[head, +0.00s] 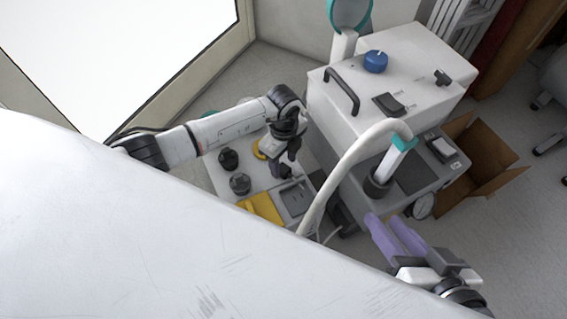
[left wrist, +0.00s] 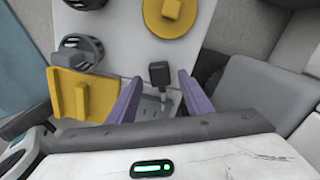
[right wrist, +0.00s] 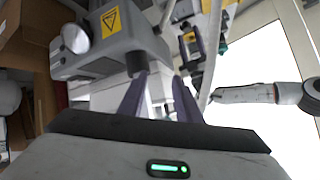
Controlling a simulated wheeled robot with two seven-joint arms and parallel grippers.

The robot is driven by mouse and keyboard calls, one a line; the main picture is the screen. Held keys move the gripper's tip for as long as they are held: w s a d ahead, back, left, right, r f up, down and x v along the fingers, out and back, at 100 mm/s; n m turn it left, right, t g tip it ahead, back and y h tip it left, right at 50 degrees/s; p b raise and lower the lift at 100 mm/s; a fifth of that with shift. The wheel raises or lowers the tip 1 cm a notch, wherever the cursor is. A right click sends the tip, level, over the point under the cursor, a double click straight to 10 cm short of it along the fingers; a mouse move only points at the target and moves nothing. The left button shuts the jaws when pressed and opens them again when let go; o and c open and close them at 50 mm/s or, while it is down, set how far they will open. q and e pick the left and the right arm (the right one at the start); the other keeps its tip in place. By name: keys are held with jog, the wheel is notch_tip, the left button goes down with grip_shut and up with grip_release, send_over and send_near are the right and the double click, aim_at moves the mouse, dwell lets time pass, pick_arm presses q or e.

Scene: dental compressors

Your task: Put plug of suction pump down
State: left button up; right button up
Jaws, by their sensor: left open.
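The black plug (left wrist: 160,73) shows in the left wrist view, on or just above the white panel, between the tips of my left gripper (left wrist: 159,79). The purple fingers stand apart on either side of it, and no grip is seen. A grey socket plate (left wrist: 150,106) lies beside the plug, partly between the fingers. In the head view my left gripper (head: 285,160) is low over the panel and mostly hides the plug. My right gripper (head: 397,234) is at the lower right, fingers apart and empty; its fingers (right wrist: 159,80) also show in the right wrist view.
The white-grey suction machine (head: 385,80) with a pale hose (head: 345,165) stands right of the panel. Black knobs (head: 240,183) and a yellow block (head: 262,208) sit on the panel. An open cardboard box (head: 485,160) stands at the right. A large white surface fills the lower left.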

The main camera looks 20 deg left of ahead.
aim_at(284, 168)
pick_arm(q)
notch_tip(284, 168, up, 11)
jog(key=p, duration=0.4)
jog(key=shift+f, duration=0.2)
pick_arm(e)
jog(key=d+f, duration=0.1)
jog(key=d+f+g+h, duration=0.1)
jog(key=f, duration=0.1)
jog(key=s+f+g+h, duration=0.1)
jog(key=shift+d+f, duration=0.3)
jog(key=shift+d, duration=0.1)
